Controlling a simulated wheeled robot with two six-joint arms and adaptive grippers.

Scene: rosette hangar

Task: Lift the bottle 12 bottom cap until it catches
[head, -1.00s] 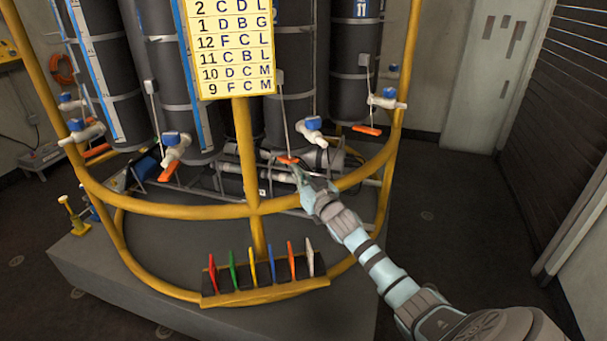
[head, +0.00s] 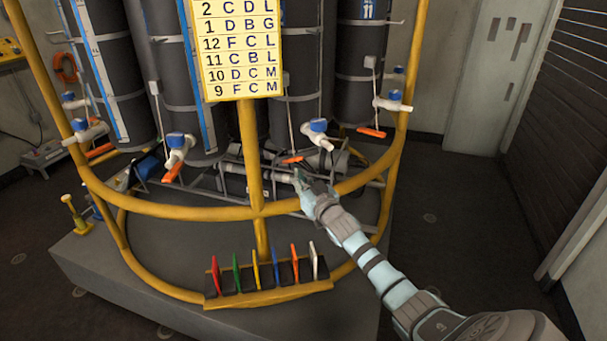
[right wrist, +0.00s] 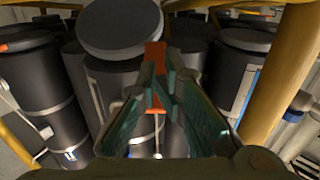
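My right gripper (head: 301,175) is at the bottle rack, just inside the yellow rail. In the right wrist view its fingers (right wrist: 160,82) converge on an upright orange handle (right wrist: 155,60), with a fingertip on either side. In the head view an orange handle (head: 292,160) hangs on a pale cord just above the fingertips. The dark bottle (head: 298,105) behind that cord shows no readable number, so I cannot confirm it is bottle 12. In the right wrist view a dark round disc (right wrist: 120,28) sits at a bottle's end. My left gripper is out of view.
The yellow rail (head: 215,212) crosses in front of the bottles, with a post and a lettered sign (head: 242,48) at its middle. Several bottles carry white-and-blue valves (head: 317,131). A row of coloured tags (head: 255,270) stands low in front. Open floor lies at right.

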